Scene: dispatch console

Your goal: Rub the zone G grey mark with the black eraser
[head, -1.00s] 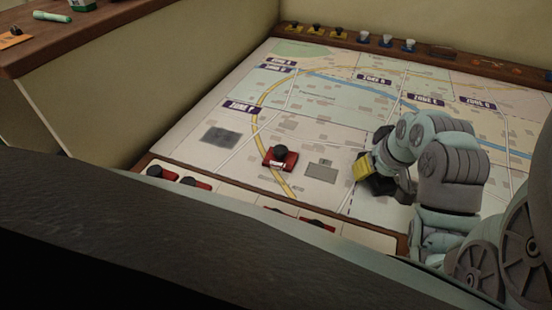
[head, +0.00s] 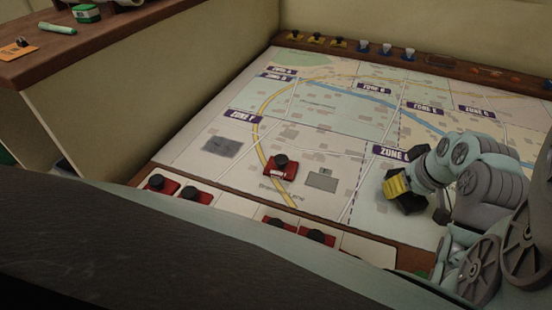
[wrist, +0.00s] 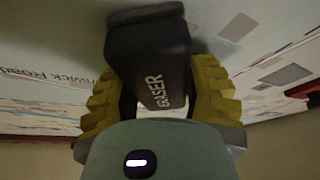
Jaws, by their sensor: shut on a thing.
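My gripper (head: 399,188) is shut on the black eraser (head: 410,203), low over the board just below the ZONE G label (head: 393,153). In the wrist view the eraser (wrist: 147,62) is held between the yellow fingers (wrist: 150,98), with its lettering towards the camera. Its far end is at or close to the map board (wrist: 55,40); I cannot tell whether it touches. A dim grey patch shows beside the eraser in the wrist view; I cannot tell mark from shadow. No zone G mark is clear in the head view. A dark grey patch (head: 221,146) lies below the ZONE F label (head: 241,115).
A red piece with a black knob (head: 281,167) stands on the map, left of a small grey rectangle (head: 320,179). Several red pieces sit in the near tray (head: 212,197). Yellow and white-blue pieces line the back ledge (head: 427,65). A raised wooden desk (head: 75,45) is at left.

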